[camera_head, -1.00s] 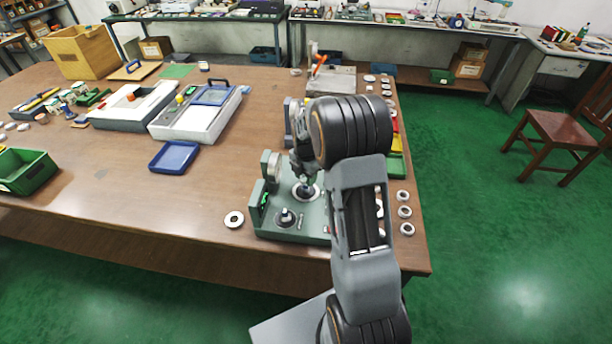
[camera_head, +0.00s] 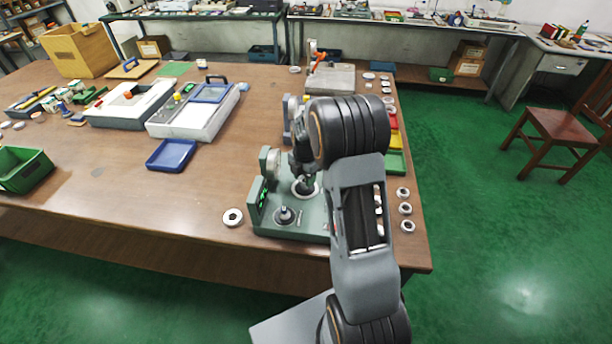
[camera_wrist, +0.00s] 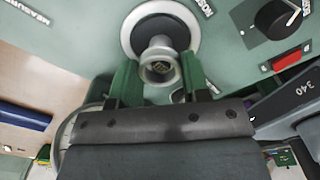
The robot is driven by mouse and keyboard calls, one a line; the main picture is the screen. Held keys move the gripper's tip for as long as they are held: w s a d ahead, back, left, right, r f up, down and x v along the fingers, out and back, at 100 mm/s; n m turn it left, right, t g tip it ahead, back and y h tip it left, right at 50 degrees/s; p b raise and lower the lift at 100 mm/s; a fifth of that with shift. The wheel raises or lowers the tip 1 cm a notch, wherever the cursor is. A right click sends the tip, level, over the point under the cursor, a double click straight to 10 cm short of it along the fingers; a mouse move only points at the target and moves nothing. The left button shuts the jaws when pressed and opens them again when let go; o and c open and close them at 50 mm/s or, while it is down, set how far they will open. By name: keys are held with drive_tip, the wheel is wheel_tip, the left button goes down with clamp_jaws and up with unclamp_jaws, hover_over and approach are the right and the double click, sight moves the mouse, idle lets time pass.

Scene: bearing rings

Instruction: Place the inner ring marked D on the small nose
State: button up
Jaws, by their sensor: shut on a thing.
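My gripper (camera_wrist: 160,82) has green fingers and is shut on a small pale metal ring (camera_wrist: 160,69). No letter on the ring can be read. In the wrist view the ring is in front of a round seat with a pale rim (camera_wrist: 133,45) and dark centre on the green fixture. I cannot tell whether the ring touches it or is around a nose. In the head view my gripper (camera_head: 304,181) is low over that pale-rimmed seat on the green fixture (camera_head: 262,228). A shorter dark nose (camera_head: 285,214) stands in front of it, bare.
A loose ring (camera_head: 233,217) lies left of the fixture. Several rings (camera_head: 404,208) lie along the table's right edge. A blue tray (camera_head: 171,154) and a white-grey case (camera_head: 195,118) are farther left. The table (camera_head: 130,210) is clear at front left.

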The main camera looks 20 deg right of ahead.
drive_tip(key=shift+f+b, duration=0.95)
drive_tip(key=shift+f, duration=0.5)
drive_tip(key=o, duration=1)
drive_tip(key=shift+r, duration=0.1)
wheel_tip(320, 180, up, 14)
